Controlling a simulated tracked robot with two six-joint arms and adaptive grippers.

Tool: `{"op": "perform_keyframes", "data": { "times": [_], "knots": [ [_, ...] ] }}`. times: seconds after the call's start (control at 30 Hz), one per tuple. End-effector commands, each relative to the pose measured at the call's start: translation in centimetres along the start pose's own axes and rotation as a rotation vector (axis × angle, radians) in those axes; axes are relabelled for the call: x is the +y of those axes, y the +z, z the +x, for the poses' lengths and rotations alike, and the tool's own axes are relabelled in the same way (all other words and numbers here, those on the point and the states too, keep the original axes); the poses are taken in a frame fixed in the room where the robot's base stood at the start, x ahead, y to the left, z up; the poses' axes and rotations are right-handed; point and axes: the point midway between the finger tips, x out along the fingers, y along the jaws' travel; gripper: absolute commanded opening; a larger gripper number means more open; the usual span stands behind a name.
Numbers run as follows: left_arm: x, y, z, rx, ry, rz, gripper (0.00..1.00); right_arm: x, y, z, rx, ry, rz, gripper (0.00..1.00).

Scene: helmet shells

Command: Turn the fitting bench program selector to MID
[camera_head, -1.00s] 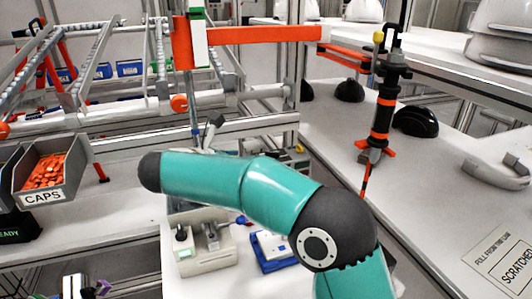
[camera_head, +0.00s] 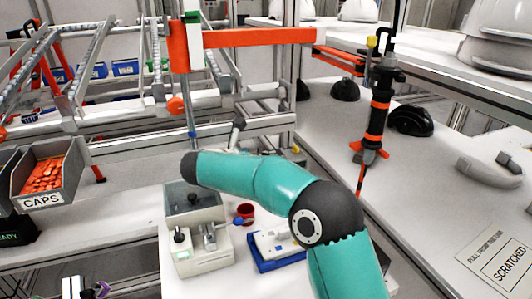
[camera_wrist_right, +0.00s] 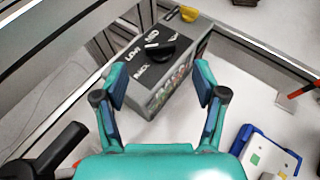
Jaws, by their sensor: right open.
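The program selector is a black knob (camera_wrist_right: 160,51) with a white mark, on the dark top of a grey box (camera_wrist_right: 170,84). The white mark points up-left; I cannot tell exactly at which label. In the head view the grey box (camera_head: 181,212) stands behind a cream fixture. My right gripper (camera_wrist_right: 160,85) is open and empty, its fingers apart near the box's front side, with the knob beyond them. My left gripper does not show.
A CAPS bin (camera_head: 45,178) is at left. An orange-black tool (camera_head: 376,120) hangs at right.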

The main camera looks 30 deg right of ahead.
Motion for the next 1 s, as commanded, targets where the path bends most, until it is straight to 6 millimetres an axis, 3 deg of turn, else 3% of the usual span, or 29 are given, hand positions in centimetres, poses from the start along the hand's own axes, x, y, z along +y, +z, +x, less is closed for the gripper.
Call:
{"op": "perform_keyframes", "data": {
  "times": [0.1, 0.33, 0.77, 1.0],
  "knots": [
    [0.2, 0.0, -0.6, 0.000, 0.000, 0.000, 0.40, -0.1, 0.1, 2.5, 0.000, -0.003, -0.001, 0.71],
    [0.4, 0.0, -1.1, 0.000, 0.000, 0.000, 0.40, 0.0, 0.1, 5.6, 0.000, 0.000, -0.001, 0.71],
    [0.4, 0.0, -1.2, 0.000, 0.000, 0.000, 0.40, 0.0, 0.0, 6.4, -0.001, 0.001, 0.000, 0.71],
    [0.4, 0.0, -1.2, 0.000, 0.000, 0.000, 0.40, 0.0, 0.0, 6.4, 0.000, 0.001, 0.000, 0.31]
  ]
}}
